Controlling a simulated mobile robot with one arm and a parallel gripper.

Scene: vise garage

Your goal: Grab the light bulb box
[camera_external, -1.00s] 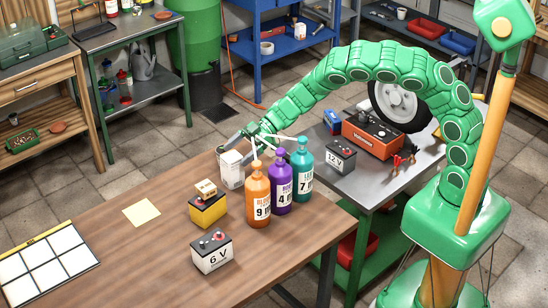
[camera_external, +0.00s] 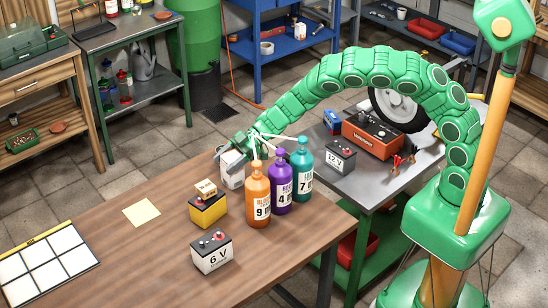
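A white upright box (camera_external: 232,176) stands near the far edge of the brown table, left of the bottles. It looks like the light bulb box, though its print is too small to read. My gripper (camera_external: 233,147) is at the end of my green arm, right at the top of this box, with a grey finger showing by its upper left. The bottle tops partly cover the gripper, so I cannot tell whether its fingers are apart or touch the box.
Orange (camera_external: 258,205), purple (camera_external: 280,196) and teal (camera_external: 302,183) pump bottles stand just right of the box. A yellow battery (camera_external: 208,211) with a small tan box (camera_external: 206,188) on top and a 6 V battery (camera_external: 212,257) stand nearer.

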